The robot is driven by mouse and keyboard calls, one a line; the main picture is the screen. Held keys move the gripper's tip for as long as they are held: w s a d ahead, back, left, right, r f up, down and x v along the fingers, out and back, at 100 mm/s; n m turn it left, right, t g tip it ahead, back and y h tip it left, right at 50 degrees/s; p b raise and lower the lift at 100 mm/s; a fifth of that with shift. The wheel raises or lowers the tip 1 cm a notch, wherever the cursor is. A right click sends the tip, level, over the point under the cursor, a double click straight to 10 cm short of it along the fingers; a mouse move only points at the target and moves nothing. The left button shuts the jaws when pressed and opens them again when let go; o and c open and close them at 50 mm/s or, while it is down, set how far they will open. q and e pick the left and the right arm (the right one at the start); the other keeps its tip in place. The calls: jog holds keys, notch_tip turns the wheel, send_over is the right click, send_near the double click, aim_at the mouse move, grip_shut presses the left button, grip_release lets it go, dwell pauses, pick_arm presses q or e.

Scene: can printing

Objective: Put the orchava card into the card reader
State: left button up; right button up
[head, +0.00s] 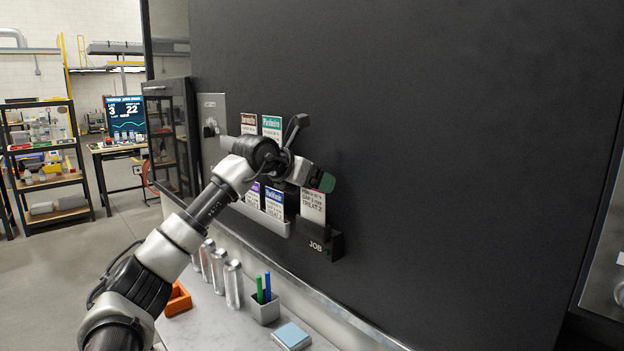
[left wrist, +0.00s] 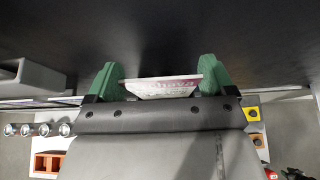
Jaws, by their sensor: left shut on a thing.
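The orchava card (head: 313,208) is pale, with printed lines ending in "TREAT 2". My left gripper (head: 322,183) has green fingertips and is shut on the card's upper end. In the left wrist view the card (left wrist: 163,88) stands between the green fingertips, with part of its name showing on a purplish band. The black card reader (head: 325,245), marked "JOB", is on the dark wall panel. The card hangs upright, its lower end at the top of the reader. I cannot tell how deep it sits in the slot. My right gripper is in neither view.
A card rack left of the reader holds other cards, including a blue-headed one (head: 274,204) and a teal-headed one (head: 271,126). Below are a shelf with silver cans (head: 233,284), a pen cup (head: 265,308), a blue notepad (head: 292,336) and an orange bin (head: 178,299).

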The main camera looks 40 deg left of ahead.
pick_arm(q)
jog(key=shift+f+b, duration=0.95)
jog(key=shift+f, duration=0.4)
jog(key=o, duration=0.9)
jog(key=shift+o, duration=0.2)
jog(key=shift+r, duration=0.1)
jog(key=b+v, duration=0.3)
jog(key=v, duration=0.7)
jog(key=shift+s, duration=0.4)
